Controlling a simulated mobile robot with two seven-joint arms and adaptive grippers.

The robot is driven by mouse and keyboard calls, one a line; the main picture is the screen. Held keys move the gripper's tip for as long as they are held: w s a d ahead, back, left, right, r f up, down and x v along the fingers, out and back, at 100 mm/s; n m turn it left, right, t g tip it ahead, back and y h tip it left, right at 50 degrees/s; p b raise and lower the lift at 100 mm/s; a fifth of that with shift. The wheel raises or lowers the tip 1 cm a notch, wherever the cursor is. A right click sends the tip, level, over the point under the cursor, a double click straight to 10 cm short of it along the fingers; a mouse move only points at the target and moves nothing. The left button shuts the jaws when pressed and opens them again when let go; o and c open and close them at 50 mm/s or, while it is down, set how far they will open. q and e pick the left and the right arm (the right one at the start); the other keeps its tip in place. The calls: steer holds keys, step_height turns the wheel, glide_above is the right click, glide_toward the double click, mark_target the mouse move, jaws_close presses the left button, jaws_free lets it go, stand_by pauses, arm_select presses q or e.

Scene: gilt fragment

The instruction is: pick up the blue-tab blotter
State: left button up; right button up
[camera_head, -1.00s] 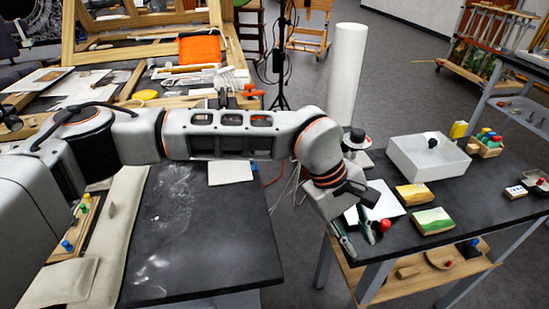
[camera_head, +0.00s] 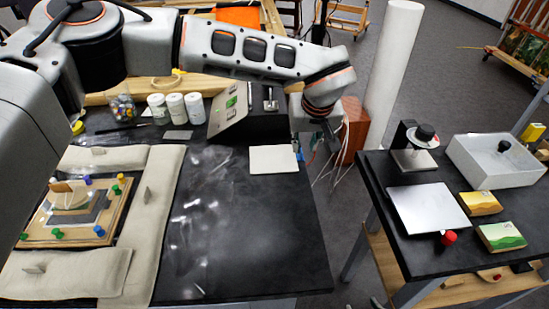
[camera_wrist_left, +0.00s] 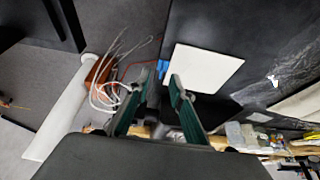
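A flat white square blotter (camera_head: 274,159) lies on the dark table near its right edge. A small blue tab (camera_wrist_left: 163,69) shows at the blotter's edge in the left wrist view, where the white square (camera_wrist_left: 203,68) is also seen. My left gripper (camera_head: 318,148) is just right of the blotter, past the table edge, and partly hidden by its own wrist. In the left wrist view its two green-sided fingers (camera_wrist_left: 157,88) are apart with nothing between them, and the blotter lies beyond them. My right gripper is not in view.
A black stand (camera_head: 268,122) and several white jars (camera_head: 175,107) stand behind the blotter. An orange-brown box (camera_head: 354,128) and cables are beyond the table edge. The right table holds a white sheet (camera_head: 425,205), a red knob (camera_head: 448,238) and a white bin (camera_head: 500,165).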

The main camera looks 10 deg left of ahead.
mark_target(277, 155)
arm_select(q)
steer(key=x, duration=0.3)
steer(key=shift+w+a+f, duration=0.15)
steer(key=shift+f, duration=0.1)
jaws_close()
steer(key=shift+r, duration=0.15)
